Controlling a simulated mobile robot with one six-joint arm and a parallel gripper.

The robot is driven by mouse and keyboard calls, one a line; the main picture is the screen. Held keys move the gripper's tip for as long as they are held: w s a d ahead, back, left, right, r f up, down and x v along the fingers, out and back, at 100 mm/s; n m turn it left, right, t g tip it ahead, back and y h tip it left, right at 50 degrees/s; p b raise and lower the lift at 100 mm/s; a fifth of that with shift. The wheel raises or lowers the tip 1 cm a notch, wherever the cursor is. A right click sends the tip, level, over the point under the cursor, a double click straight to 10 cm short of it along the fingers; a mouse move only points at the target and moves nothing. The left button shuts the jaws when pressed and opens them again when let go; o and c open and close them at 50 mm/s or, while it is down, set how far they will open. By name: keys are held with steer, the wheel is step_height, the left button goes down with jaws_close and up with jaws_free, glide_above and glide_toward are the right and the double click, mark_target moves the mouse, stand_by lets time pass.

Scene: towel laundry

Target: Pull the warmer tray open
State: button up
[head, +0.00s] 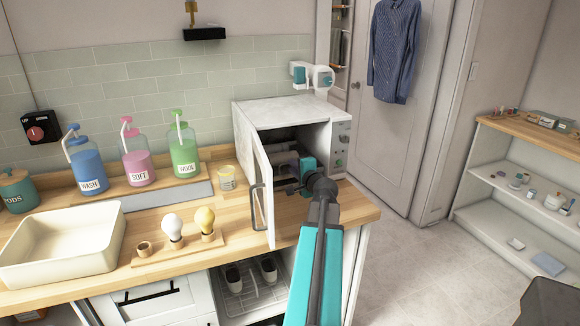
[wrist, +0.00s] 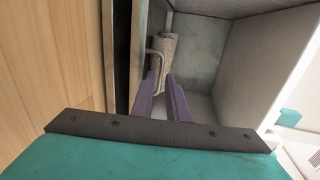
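The white warmer (head: 290,112) stands on the wooden counter with its door (head: 263,195) swung open. My gripper (head: 285,178) reaches into its dark opening from the right. In the wrist view, the two purple fingers of my gripper (wrist: 164,80) are apart and point into the warmer's grey interior (wrist: 205,60). A pale, bent metal handle (wrist: 154,56) shows just beyond the fingertips, in front of rolled grey towels (wrist: 168,45). I see nothing clearly held between the fingers. The tray itself is mostly hidden, and whether the fingers touch the handle cannot be told.
The open door stands close on the left of my arm. The floor (head: 415,265) to the right is clear.

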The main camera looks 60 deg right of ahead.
steer(key=shift+x, duration=1.15)
jaws_close()
stand_by(0.7)
